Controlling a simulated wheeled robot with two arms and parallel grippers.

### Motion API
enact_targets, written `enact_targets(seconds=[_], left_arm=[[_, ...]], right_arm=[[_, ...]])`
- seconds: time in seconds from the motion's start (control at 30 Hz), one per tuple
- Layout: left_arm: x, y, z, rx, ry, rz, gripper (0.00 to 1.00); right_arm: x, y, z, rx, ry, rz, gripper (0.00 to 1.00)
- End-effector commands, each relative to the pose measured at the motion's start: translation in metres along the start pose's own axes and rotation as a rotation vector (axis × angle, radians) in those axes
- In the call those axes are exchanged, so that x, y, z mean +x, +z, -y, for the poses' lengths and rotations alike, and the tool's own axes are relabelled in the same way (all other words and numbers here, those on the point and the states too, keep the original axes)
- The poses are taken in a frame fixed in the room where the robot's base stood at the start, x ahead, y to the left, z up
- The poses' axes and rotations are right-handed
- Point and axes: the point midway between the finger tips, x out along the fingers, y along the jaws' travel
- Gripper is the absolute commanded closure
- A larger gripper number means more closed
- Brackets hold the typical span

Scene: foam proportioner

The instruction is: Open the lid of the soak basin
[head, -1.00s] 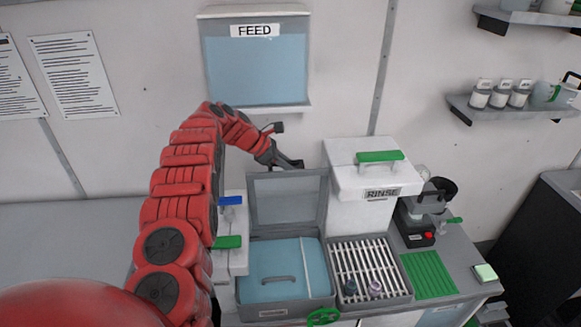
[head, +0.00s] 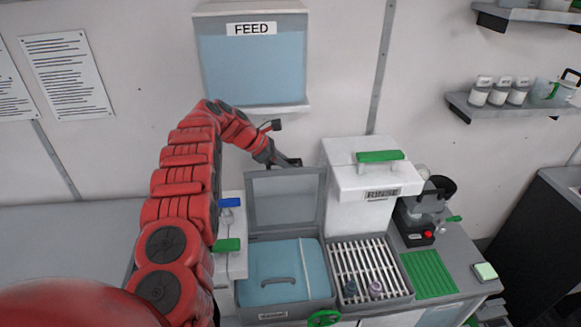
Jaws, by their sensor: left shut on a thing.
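The soak basin (head: 284,312) is a grey box below the FEED tank, with blue content and a grey inner handle showing inside. Its lid (head: 285,198), a grey frame with a clear panel, stands raised and close to upright at the back of the basin. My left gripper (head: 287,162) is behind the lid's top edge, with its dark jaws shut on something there. The exact grip is too small to make out. My right gripper is not in view.
A white RINSE tank (head: 360,205) with a green handle stands right of the lid. A draining rack (head: 365,262) holds two small fittings. Blue and green levers (head: 228,245) sit left of the basin. A green mat (head: 428,275) lies farther right.

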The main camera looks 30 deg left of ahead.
Motion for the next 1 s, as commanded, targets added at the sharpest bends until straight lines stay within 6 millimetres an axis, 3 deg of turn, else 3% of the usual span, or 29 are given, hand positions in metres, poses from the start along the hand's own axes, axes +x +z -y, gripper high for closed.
enact_targets(seconds=[0.03,0.07,0.2,0.63,0.83,1.0], left_arm=[[0.003,-0.002,0.002,-0.003,-0.007,-0.004,1.0],[0.003,-0.003,0.002,-0.003,-0.007,-0.004,0.79],[0.002,-0.002,0.002,-0.002,-0.005,-0.003,0.54],[-0.009,-0.003,0.0,-0.001,-0.001,-0.002,0.54],[-0.052,-0.004,-0.002,0.004,0.007,-0.001,0.54],[-0.082,-0.003,-0.002,0.001,0.004,-0.001,0.54]], right_arm=[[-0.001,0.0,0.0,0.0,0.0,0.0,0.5],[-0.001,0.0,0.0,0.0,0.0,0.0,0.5],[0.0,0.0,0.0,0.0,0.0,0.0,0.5],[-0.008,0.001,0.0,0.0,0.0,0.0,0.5],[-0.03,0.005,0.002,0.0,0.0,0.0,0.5],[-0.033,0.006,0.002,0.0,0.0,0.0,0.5]])
